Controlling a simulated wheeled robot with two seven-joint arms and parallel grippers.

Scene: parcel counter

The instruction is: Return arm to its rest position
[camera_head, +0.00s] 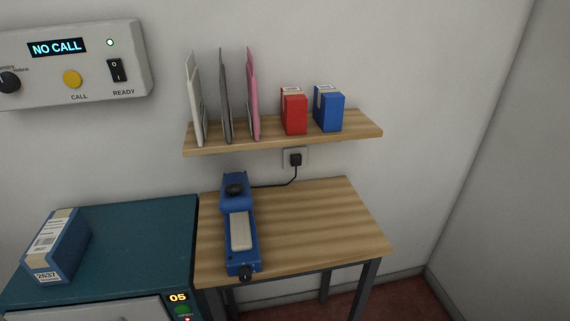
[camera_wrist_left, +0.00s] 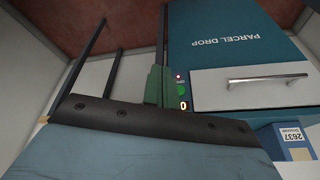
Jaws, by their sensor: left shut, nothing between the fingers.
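My left gripper (camera_wrist_left: 159,72) shows in the left wrist view as two green fingers side by side, closed together with nothing between them. Its dark mount with screws and a pale blue housing fill the lower part of that view. The fingers are in front of the teal parcel drop cabinet (camera_wrist_left: 235,45), which appears upside down there. Neither gripper and no arm shows in the head view. My right gripper is in neither view.
The cabinet (camera_head: 140,230) carries a blue parcel (camera_head: 58,246) labelled 2637. A blue device (camera_head: 240,230) lies on the wooden table (camera_head: 320,230). A shelf (camera_head: 275,140) holds upright folders, a red box (camera_head: 293,111) and a blue box (camera_head: 328,108). The call panel (camera_head: 75,65) reads NO CALL.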

